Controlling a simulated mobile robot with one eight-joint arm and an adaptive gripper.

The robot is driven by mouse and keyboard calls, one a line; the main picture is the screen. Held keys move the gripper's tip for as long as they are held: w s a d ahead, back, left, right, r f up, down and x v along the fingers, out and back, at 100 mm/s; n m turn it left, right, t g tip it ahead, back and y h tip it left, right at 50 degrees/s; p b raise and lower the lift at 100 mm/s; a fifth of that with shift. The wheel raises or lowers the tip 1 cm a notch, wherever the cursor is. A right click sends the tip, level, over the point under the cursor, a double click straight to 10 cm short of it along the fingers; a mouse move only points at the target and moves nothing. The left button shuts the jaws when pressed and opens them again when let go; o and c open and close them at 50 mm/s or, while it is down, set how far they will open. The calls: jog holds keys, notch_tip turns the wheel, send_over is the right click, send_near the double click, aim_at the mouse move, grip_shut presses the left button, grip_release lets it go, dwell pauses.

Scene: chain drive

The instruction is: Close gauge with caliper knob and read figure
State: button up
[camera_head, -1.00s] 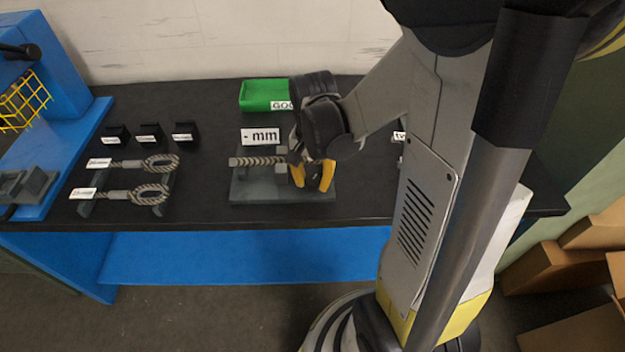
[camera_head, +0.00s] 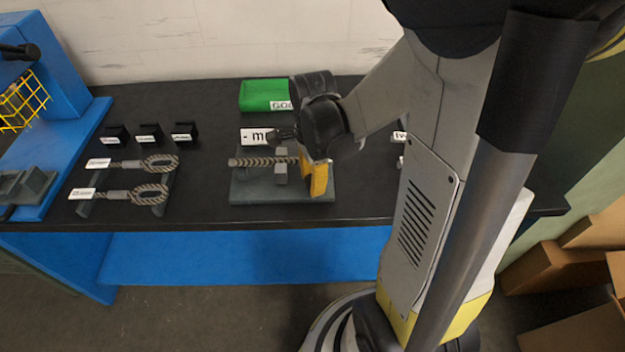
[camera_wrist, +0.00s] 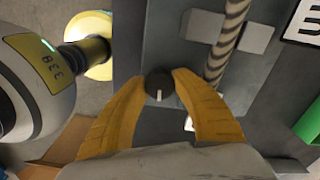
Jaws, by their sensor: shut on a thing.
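The grey gauge (camera_head: 255,192) lies flat near the front of the black table, with a twisted rope (camera_head: 262,161) across it between small grey jaw blocks (camera_head: 280,179). The rope and jaws also show in the wrist view (camera_wrist: 229,40). A round black caliper knob (camera_wrist: 159,84) with a white mark sits on the gauge plate. My gripper (camera_wrist: 161,82) has its orange fingers shut on the knob, one on each side. In the head view my gripper (camera_head: 317,180) is over the gauge's right part and hides the knob. The figure sign (camera_head: 256,136) reads "- m", its right end covered by my gripper.
Two looped ropes (camera_head: 150,192) lie on supports at left, with several small black labelled holders (camera_head: 149,134) behind them. A green bin (camera_head: 262,94) stands at the back. A blue stand with a yellow basket (camera_head: 22,104) is far left. Cardboard boxes (camera_head: 555,265) are at right.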

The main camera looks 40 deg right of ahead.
jog(key=shift+m, duration=1.2)
jog(key=o, duration=1.2)
